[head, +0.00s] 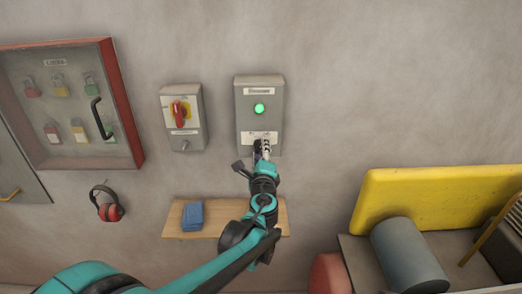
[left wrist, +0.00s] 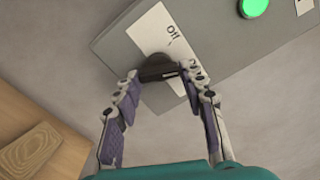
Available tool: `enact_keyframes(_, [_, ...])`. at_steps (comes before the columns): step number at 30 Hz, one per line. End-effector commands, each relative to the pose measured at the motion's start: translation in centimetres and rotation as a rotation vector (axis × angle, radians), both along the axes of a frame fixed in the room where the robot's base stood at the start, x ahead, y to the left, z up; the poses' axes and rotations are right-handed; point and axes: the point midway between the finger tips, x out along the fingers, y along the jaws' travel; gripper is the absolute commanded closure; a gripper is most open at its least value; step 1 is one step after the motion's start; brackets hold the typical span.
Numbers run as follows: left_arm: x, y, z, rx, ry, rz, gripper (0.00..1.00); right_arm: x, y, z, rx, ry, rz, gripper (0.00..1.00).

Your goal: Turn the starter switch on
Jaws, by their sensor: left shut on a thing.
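The grey starter box (head: 245,112) is fixed to the wall, with a green round light (head: 259,109) that looks lit. The light also shows at the top of the left wrist view (left wrist: 254,7). Low on the box is a white label (left wrist: 165,35) with "Off" readable on it. My left gripper (head: 262,147) is at the bottom of the box, shut on the black starter switch knob (left wrist: 158,66). The fingers cover part of the knob and label, and the other label words are not readable. My right gripper is not in view.
Left of the starter box is a grey box with a red rotary handle (head: 179,113). A red-framed lock cabinet (head: 125,95) and ear defenders (head: 107,204) are further left. Below is a wooden shelf (head: 222,226) with a blue cloth (head: 192,216). A yellow machine part (head: 430,195) stands at right.

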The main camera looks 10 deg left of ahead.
Motion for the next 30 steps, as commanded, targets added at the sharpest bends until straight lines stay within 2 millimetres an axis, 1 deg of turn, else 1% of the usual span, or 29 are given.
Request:
enact_keyframes(9, [0.00,0.04,-0.05,0.099,0.024,0.000,0.88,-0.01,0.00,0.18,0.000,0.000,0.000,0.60])
enact_keyframes(24, [0.00,0.04,-0.06,0.116,0.028,0.000,0.88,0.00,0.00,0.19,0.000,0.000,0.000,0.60])
enact_keyframes(25, [0.00,0.04,-0.06,0.116,0.028,0.000,0.51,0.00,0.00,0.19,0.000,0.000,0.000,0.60])
enact_keyframes(26, [-0.01,0.04,-0.06,0.116,0.028,0.000,0.43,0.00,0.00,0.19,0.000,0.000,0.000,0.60])
enact_keyframes(27, [-0.01,0.04,-0.06,0.115,0.028,0.000,0.38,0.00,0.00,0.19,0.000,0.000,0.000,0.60])
enact_keyframes(30, [-0.01,0.03,-0.05,0.115,0.028,0.000,0.38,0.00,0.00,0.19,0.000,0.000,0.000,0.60])
